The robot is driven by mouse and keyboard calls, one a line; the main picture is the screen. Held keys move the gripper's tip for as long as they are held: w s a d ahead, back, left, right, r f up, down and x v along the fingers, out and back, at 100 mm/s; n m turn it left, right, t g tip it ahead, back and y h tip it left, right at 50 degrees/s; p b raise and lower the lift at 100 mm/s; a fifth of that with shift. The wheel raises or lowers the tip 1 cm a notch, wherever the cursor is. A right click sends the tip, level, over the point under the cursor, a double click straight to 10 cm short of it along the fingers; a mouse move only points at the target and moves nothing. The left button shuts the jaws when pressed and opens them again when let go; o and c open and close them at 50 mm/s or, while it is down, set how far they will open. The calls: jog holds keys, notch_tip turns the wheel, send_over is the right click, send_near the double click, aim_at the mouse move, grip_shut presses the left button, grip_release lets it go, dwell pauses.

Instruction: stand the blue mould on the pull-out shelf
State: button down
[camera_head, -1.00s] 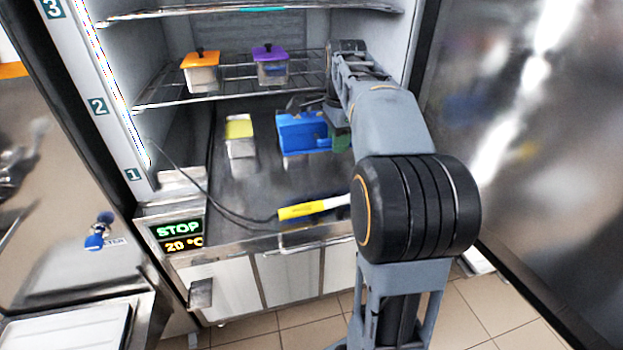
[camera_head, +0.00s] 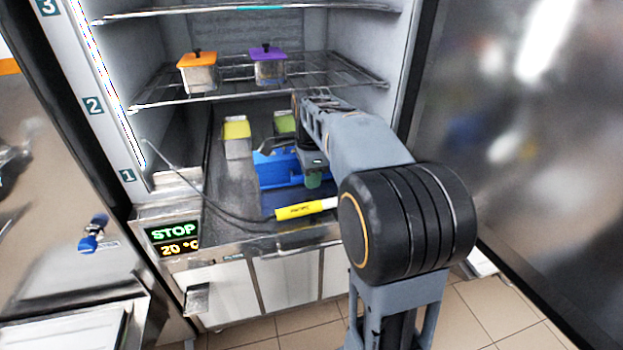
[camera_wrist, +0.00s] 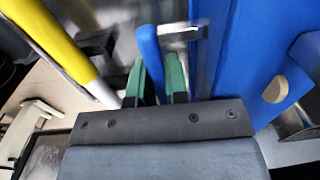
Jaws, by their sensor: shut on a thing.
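The blue mould (camera_head: 280,172) hangs low inside the cabinet, above or at the dark floor; I cannot tell whether it touches. In the wrist view the mould (camera_wrist: 240,62) fills much of the upper right. My gripper (camera_wrist: 157,78) has its two green fingers shut on a thin blue wall of the mould. In the head view my gripper (camera_head: 312,172) is at the mould's right end, partly hiding it. A wire shelf (camera_head: 160,103) lies above and behind the mould; I cannot tell whether it is the pull-out one.
The wire shelf bears an orange-lidded box (camera_head: 198,77) and a purple-lidded box (camera_head: 268,70). A yellow-lidded box (camera_head: 237,138) and a green-lidded box (camera_head: 284,122) stand on the floor behind the mould. A yellow-handled probe (camera_head: 300,210) with a cable lies in front.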

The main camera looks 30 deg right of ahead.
jog(key=shift+f, duration=0.15)
jog(key=c, duration=1.6)
grip_release()
jog(key=shift+f, duration=0.1)
jog(key=o, duration=0.5)
notch_tip(320, 180, up, 12)
jog(key=shift+s+r+p, duration=0.1)
jog(key=shift+r+p, duration=0.05)
jog(key=shift+p, duration=1.05)
